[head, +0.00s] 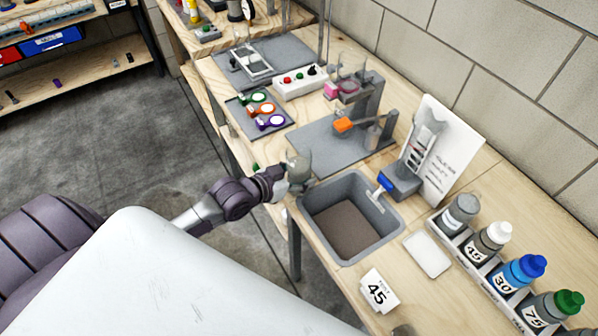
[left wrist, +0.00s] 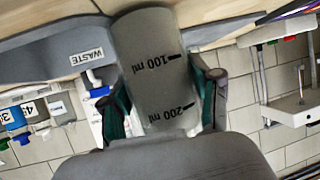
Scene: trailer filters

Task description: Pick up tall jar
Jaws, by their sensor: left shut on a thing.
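The tall jar is a grey, translucent cylinder with 100 ml and 200 ml marks; it fills the middle of the left wrist view (left wrist: 158,60). In the head view the jar (head: 299,164) is beside the far left corner of the sink, near the bench's front edge. My left gripper (head: 288,180) is shut on the jar, with a finger on each side of it in the left wrist view (left wrist: 163,100). The head view does not clearly show whether the jar's base touches the bench. My right gripper is not in view.
The grey sink (head: 391,228) is right of the jar; its WASTE label shows in the left wrist view (left wrist: 87,56). A grey mat with a stand (head: 372,98) is behind.

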